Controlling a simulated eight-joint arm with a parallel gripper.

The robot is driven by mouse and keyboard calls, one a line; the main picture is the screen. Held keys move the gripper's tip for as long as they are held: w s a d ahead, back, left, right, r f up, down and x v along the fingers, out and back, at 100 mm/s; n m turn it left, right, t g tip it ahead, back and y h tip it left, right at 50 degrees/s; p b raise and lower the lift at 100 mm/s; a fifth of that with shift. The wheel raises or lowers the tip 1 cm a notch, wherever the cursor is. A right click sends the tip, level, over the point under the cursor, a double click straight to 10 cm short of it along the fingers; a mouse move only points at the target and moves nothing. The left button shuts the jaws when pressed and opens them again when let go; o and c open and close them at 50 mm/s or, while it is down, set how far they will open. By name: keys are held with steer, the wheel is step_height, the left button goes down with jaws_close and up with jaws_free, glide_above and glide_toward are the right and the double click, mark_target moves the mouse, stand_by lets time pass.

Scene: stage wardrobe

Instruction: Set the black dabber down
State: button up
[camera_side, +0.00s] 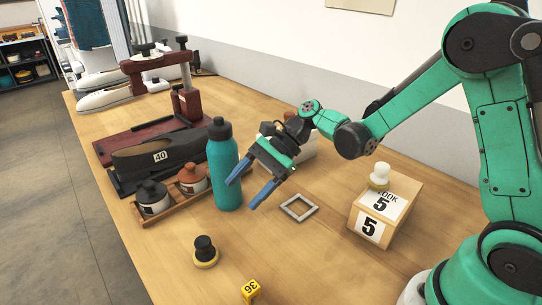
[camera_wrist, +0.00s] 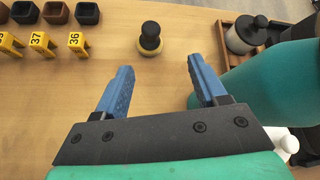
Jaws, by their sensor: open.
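The black dabber (camera_side: 205,250), a black knob on a yellow pad, stands upright on the bare tabletop at the front left. It also shows in the wrist view (camera_wrist: 150,38), ahead of and between the fingertips. My gripper (camera_side: 242,195) is open and empty, with its blue fingers apart above the table. It is up and to the right of the dabber in the side view and does not touch it. Both fingers also show in the wrist view (camera_wrist: 158,70).
A tall teal bottle (camera_side: 224,170) stands close beside my fingers. A wooden tray (camera_side: 172,212) with jars lies behind the dabber. A grey square frame (camera_side: 286,210), a numbered block (camera_side: 390,206) bearing a white dabber (camera_side: 379,176), and a yellow marker (camera_side: 250,291) stand around. Table near the dabber is clear.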

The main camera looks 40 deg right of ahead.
steer(key=s+d+r+n+t+h, duration=0.5)
steer(key=s+d+n+h, duration=0.3)
steer(key=n, duration=0.7)
steer(key=shift+s+d+r+t+h, duration=0.25)
steer(key=shift+d+h, duration=0.2)
steer(key=shift+h, duration=0.85)
steer(key=shift+f, duration=0.15)
